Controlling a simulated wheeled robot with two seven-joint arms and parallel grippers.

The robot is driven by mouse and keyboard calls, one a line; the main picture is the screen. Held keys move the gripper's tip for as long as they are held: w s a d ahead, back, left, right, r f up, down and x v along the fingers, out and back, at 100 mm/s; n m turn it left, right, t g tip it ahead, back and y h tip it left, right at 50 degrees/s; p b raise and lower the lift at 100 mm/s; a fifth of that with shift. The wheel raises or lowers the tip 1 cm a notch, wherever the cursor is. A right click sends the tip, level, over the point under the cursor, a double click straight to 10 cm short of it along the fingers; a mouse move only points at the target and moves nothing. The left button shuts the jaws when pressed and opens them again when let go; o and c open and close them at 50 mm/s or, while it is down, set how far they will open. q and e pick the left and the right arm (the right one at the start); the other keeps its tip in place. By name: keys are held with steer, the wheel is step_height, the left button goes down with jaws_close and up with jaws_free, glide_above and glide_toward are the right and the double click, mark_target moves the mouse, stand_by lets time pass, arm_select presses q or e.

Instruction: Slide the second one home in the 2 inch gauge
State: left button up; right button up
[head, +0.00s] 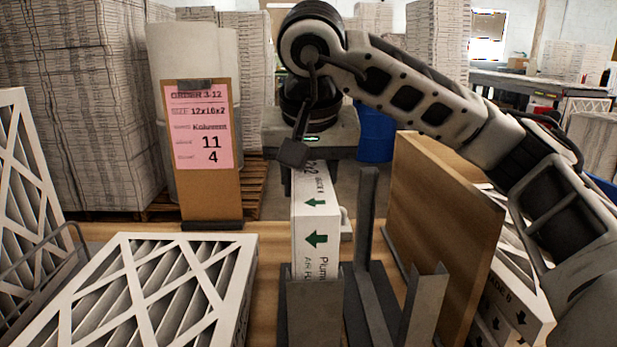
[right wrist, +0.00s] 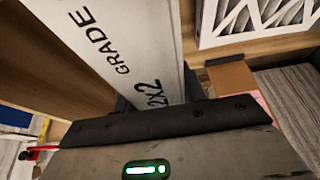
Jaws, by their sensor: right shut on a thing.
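A white filter (head: 316,225) with green arrows stands on edge in the middle of the head view, narrow side toward me. My right gripper (head: 298,153) is shut on its far upper end. In the right wrist view the filter (right wrist: 130,45), printed "GRADE" and "2X2", runs up from the dark finger bar. The dark grey metal gauge (head: 315,315) stands on the wooden bench, with a tall post (head: 367,225) to the right of the filter. The gauge's front plate hides the filter's lower near end, so I cannot tell whether it touches the bottom. My left gripper is out of view.
A brown board (head: 440,230) stands right of the gauge, with white filters (head: 515,310) beyond it. A pleated filter (head: 150,290) lies at left. An order card (head: 198,125) stands behind on a brown panel, reading 12x16x2. Some bench (head: 265,290) is bare left of the gauge.

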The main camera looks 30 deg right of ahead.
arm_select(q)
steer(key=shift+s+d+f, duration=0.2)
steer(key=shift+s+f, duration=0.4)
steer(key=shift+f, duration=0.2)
arm_select(e)
steer(key=shift+f, duration=0.45)
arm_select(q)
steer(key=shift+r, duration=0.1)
arm_select(e)
steer(key=o, duration=1.4)
steer(key=p+v, duration=0.5)
steer(key=v, duration=0.9)
steer(key=shift+s+a+r, duration=0.1)
steer(key=shift+a+r, duration=0.05)
steer(key=shift+r, duration=0.05)
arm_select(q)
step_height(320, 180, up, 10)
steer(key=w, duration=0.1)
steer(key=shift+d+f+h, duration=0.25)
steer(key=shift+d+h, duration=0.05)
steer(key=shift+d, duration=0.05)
arm_select(e)
steer(key=shift+s+a+r, duration=0.15)
steer(key=shift+s+r, duration=0.15)
steer(key=shift+r, duration=0.35)
